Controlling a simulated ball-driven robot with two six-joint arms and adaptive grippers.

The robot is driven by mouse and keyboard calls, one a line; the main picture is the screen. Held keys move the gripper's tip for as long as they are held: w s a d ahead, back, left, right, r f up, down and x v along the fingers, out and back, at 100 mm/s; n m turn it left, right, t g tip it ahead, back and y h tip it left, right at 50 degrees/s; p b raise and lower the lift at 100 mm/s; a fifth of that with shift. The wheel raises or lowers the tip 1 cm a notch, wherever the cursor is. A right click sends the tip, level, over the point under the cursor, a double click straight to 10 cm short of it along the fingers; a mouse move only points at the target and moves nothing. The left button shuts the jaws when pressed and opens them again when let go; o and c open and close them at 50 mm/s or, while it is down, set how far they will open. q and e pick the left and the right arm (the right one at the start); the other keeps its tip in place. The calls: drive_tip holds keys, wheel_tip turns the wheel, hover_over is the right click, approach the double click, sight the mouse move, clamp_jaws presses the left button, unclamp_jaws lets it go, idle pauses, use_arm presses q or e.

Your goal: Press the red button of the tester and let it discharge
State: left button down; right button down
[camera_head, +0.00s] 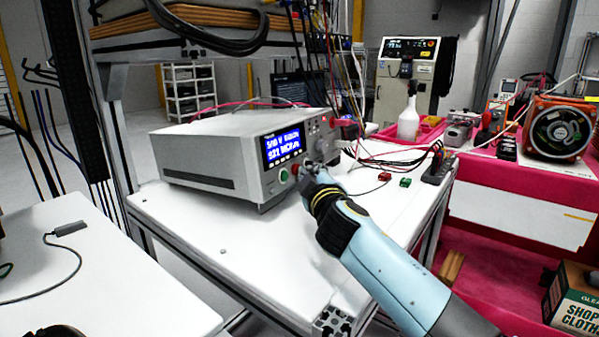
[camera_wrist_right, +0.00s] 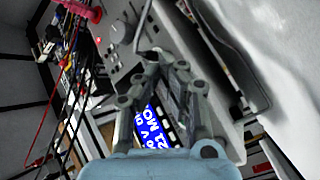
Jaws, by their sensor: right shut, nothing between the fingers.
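The tester (camera_head: 215,150) is a light grey box on a white bench. Its blue lit display (camera_head: 283,145) faces me and also shows behind the fingers in the wrist view (camera_wrist_right: 149,125). A green button (camera_head: 284,176) sits under the display. A small red spot (camera_head: 295,169), perhaps the red button, shows beside my fingertips, mostly hidden by them. My right gripper (camera_head: 305,170) is shut and empty, its tips close against the tester's front panel. In the wrist view its tips (camera_wrist_right: 158,55) are together in front of the panel; contact cannot be told. My left gripper is not in view.
Red and black leads (camera_head: 375,160) run from the tester's right side across the bench. Small red and green connectors (camera_head: 404,182) lie there. A white bottle (camera_head: 408,120) stands behind on a pink tray. A shelf hangs above the tester. The bench front is clear.

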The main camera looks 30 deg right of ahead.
drive_tip(key=shift+s, duration=0.1)
idle(0.3)
drive_tip(key=shift+s+d+r, duration=0.1)
drive_tip(key=shift+s+d, duration=0.05)
drive_tip(key=shift+s, duration=0.1)
drive_tip(key=shift+s+d+r+p, duration=0.15)
drive_tip(key=shift+s+d, duration=0.3)
drive_tip(key=shift+s, duration=0.45)
drive_tip(key=shift+s+d+r+p, duration=0.15)
drive_tip(key=shift+s+d, duration=0.3)
drive_tip(key=shift+s, duration=0.4)
drive_tip(key=shift+s+d+r+p, duration=0.15)
drive_tip(key=shift+s+d, duration=0.3)
drive_tip(key=shift+s, duration=0.45)
drive_tip(key=shift+f, duration=0.1)
